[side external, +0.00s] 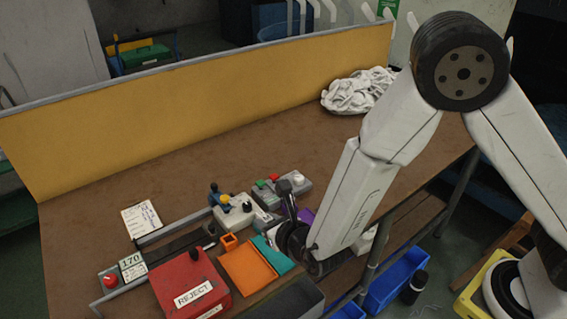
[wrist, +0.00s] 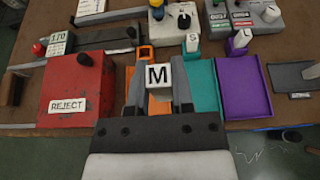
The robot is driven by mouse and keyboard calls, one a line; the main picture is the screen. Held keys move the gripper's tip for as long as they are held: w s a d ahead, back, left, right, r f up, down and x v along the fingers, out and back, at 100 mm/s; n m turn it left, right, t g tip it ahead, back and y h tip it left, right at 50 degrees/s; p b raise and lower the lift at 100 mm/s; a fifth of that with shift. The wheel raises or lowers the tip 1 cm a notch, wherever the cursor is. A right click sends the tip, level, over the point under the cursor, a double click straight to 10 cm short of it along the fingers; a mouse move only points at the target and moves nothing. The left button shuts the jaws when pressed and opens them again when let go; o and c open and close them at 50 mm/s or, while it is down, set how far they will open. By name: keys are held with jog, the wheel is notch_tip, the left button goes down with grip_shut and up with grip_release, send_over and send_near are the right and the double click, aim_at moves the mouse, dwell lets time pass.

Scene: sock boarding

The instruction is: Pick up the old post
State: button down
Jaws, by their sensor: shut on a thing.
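My gripper (wrist: 159,66) is shut on a white block-headed post marked M (wrist: 158,76), held between its two grey fingers in the wrist view. The lower end of this post is hidden. In the side view my gripper is dark and partly hidden behind my arm, and I cannot make out the held post there. An orange tray (side external: 247,268) lies under the gripper, with a small empty-looking orange holder (wrist: 145,52) at its far end. A white post marked S (wrist: 192,43) stands by the teal tray (wrist: 205,85). Another pale post (wrist: 240,40) stands by the purple tray (wrist: 243,92).
A red REJECT box (side external: 190,285) stands left of the orange tray. Control boxes (side external: 235,212) with knobs stand behind. A 170 display (side external: 131,266) is at the far left. A pile of white socks (side external: 358,91) lies at the back. The table's middle is clear.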

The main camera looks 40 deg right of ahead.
jog(key=shift+s+d+r, duration=0.2)
jog(key=shift+s+r, duration=0.1)
jog(key=shift+s, duration=0.35)
jog(key=shift+d, duration=0.1)
